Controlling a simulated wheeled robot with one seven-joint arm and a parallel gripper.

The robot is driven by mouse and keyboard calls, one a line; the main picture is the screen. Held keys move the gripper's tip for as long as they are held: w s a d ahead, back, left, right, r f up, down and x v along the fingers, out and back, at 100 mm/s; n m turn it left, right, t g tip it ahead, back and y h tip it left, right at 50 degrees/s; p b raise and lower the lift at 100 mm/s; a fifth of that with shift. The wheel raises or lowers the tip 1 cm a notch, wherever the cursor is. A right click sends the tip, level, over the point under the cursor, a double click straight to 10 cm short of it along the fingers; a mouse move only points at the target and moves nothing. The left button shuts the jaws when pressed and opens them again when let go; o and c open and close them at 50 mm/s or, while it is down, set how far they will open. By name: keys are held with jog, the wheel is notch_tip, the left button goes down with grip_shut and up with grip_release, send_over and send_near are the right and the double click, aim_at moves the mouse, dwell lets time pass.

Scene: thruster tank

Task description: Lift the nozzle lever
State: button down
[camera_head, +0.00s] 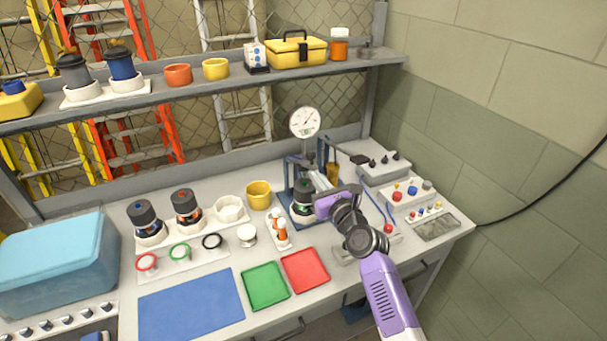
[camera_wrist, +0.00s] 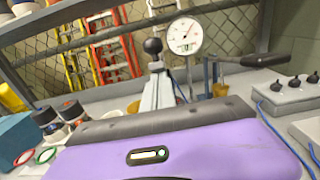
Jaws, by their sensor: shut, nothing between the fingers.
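A test stand with a round dial gauge (camera_head: 305,122) stands at the back right of the bench. The gauge also shows in the wrist view (camera_wrist: 184,35). A black-handled lever (camera_head: 358,159) sticks out to the right of the stand, and its black grip shows in the wrist view (camera_wrist: 265,60). A black ball knob (camera_wrist: 152,46) appears just beyond my fingertips. I cannot tell which of these is the nozzle lever, or whether my fingers touch the knob. My gripper (camera_head: 317,179) is shut and empty in front of the stand. It hides part of the stand.
Control boxes (camera_head: 409,191) stand right of the stand, near the wall. A yellow cup (camera_head: 259,194), an orange-and-white bottle (camera_head: 279,230), and green (camera_head: 265,286) and red (camera_head: 305,271) trays lie to the left. A shelf (camera_head: 190,91) runs above the bench's back.

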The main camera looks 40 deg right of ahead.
aim_at(312, 159)
jog(key=shift+w+d+r, duration=0.1)
jog(key=shift+w+r, duration=0.3)
jog(key=shift+r, duration=0.3)
jog(key=shift+w+d+r, duration=0.15)
jog(key=shift+w+r, duration=0.2)
jog(key=shift+r, duration=0.4)
jog(key=shift+w+d+r, duration=0.1)
jog(key=shift+w+r, duration=0.3)
jog(key=shift+r, duration=0.3)
jog(key=shift+w+d+r, duration=0.25)
jog(key=shift+w+r, duration=0.55)
jog(key=shift+r, duration=0.05)
jog(key=shift+w+d+r, duration=0.25)
jog(key=shift+w+r, duration=0.55)
jog(key=w+d+r, duration=0.1)
jog(key=w+r, duration=0.1)
jog(key=w, duration=0.3)
jog(key=w+d+r+b, duration=0.1)
jog(key=w+r, duration=0.1)
jog(key=w, duration=0.3)
jog(key=shift+d, duration=0.4)
jog(key=p+v, duration=0.1)
jog(key=v, duration=0.6)
